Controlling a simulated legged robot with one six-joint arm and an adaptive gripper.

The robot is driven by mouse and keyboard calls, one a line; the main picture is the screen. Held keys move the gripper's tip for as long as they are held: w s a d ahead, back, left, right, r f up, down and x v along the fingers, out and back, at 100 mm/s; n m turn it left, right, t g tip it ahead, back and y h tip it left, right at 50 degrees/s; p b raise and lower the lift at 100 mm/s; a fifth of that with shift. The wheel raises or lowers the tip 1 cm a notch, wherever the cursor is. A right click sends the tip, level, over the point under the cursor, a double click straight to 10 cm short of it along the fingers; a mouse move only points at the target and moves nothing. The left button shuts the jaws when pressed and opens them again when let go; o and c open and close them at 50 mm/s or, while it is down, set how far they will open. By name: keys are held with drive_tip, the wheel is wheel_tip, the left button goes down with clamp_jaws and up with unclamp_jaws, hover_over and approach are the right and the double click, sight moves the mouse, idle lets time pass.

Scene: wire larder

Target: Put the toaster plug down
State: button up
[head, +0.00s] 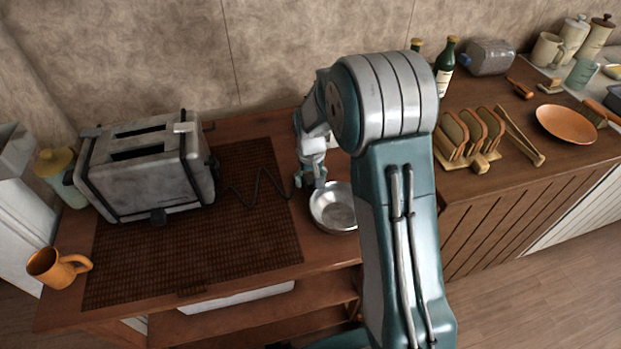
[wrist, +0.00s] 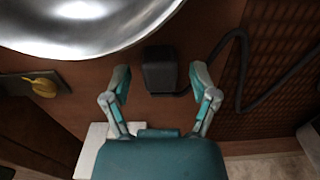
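The toaster plug (wrist: 160,70) is a dark block on the brown wooden top in the wrist view. My gripper (wrist: 161,79) is open, with one fingertip on each side of the plug and a visible gap on both sides. The plug's black cable (wrist: 240,75) leaves to the right. In the head view my gripper (head: 311,180) is low over the counter, between the woven mat and the metal bowl; the plug there is hard to make out. The cable zigzags over the mat to the silver toaster (head: 145,170) on the left.
The shiny metal bowl (head: 335,205) is close to my gripper and also fills the top left of the wrist view (wrist: 85,35). The brown woven mat (head: 220,245) has free room in front. An orange mug (head: 55,268) stands left; a toast rack (head: 470,140) stands right.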

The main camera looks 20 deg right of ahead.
sight(311, 179)
drive_tip(key=shift+r, duration=0.1)
wheel_tip(311, 179, up, 12)
drive_tip(key=s+r+t, duration=0.3)
drive_tip(key=s+r, duration=0.8)
drive_tip(key=s, duration=0.2)
drive_tip(key=s+t, duration=0.2)
drive_tip(key=s, duration=1.2)
drive_tip(key=shift+a+r+t, duration=0.2)
drive_tip(key=shift+r+t, duration=0.1)
drive_tip(key=shift+r, duration=0.15)
drive_tip(key=shift+w, duration=0.1)
drive_tip(key=o, duration=0.3)
drive_tip(key=shift+o, duration=0.2)
drive_tip(key=shift+f, duration=0.1)
